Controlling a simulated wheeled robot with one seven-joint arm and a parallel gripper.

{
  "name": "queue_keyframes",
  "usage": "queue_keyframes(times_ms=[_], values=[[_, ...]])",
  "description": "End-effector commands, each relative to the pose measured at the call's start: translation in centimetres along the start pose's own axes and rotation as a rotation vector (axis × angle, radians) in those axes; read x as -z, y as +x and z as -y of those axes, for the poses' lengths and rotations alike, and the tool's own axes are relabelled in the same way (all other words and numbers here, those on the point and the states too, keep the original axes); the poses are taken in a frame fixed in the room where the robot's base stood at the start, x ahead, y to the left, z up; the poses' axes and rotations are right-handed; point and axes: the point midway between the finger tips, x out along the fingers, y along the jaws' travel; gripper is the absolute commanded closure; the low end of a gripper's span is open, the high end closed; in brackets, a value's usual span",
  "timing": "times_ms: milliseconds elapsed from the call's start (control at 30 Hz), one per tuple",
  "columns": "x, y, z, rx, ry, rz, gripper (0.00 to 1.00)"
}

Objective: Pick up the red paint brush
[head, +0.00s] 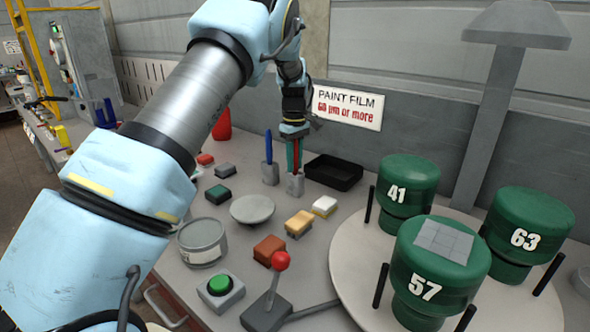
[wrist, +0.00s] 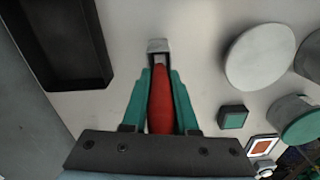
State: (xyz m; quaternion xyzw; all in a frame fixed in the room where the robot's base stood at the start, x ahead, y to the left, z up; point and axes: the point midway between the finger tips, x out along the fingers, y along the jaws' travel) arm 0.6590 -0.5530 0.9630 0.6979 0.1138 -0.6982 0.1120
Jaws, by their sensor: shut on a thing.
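The red paint brush (wrist: 160,103) stands upright between the two teal fingers of my gripper (wrist: 160,85) in the wrist view. In the head view my gripper (head: 294,152) reaches down from above and is shut on the red brush (head: 297,160). The brush's lower end is at a small grey holder (head: 295,185), which also shows in the wrist view (wrist: 158,46). I cannot tell whether the brush's lower end is still inside the holder.
A blue brush (head: 268,147) stands in another holder just left. A black tray (head: 334,172) lies right behind. A round grey disc (head: 252,209), a joystick (head: 281,262) and a green button (head: 219,283) are in front. Green numbered cylinders (head: 408,190) stand on a turntable at right.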

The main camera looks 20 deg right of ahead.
Motion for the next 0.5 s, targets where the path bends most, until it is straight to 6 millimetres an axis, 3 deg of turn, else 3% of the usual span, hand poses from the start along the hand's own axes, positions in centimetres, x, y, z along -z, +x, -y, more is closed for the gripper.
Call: queue_keyframes(times_ms=[133,500], values=[[0.01,-0.02,0.00,0.000,0.000,0.000,1.00],[0.01,-0.04,0.00,0.000,0.000,0.000,1.00]])
